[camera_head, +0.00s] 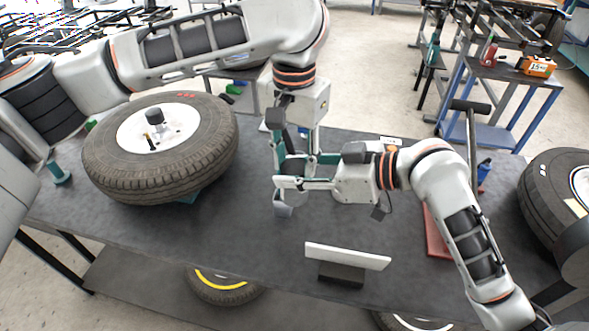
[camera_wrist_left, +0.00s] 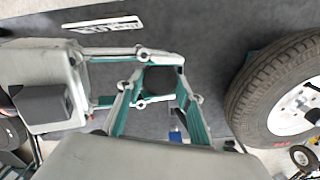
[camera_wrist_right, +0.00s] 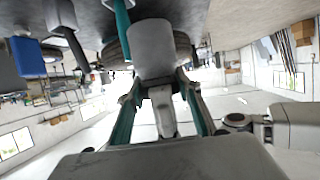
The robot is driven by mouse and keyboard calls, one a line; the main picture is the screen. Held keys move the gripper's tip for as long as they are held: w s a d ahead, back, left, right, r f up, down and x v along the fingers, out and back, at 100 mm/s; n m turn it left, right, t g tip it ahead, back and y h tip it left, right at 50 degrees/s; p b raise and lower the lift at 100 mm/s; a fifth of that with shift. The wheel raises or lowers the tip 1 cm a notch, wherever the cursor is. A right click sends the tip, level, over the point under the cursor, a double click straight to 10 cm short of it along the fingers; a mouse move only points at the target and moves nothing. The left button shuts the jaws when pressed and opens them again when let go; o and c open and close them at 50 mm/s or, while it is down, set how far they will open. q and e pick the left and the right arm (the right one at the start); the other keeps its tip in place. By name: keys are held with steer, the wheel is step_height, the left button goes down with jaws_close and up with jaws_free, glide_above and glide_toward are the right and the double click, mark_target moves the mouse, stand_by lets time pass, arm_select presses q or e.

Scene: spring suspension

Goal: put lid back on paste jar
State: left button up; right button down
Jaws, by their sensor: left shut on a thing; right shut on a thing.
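My left gripper (camera_head: 297,165) comes down from above over the middle of the table, shut on a small dark piece that looks like the lid (camera_wrist_left: 162,80). My right gripper (camera_head: 283,184) reaches in from the right, just below and beside the left one. It is shut on a grey cylinder, the paste jar (camera_wrist_right: 152,48), whose lower part shows under the fingers in the head view (camera_head: 283,208). The two grippers are very close and overlap in the head view. Fingers hide the jar's mouth, so I cannot tell whether the lid touches it.
A large tyre (camera_head: 105,172) lies on the dark table (camera_head: 215,240) at the left. A white plate on a dark block (camera_head: 347,257) stands near the front edge. A red tray (camera_head: 437,232) lies behind my right arm. Another tyre (camera_head: 550,185) is at the far right.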

arm_select(q)
steer(key=o, duration=1.2)
steer(key=shift+r, duration=2.25)
steer(key=shift+c, duration=0.2)
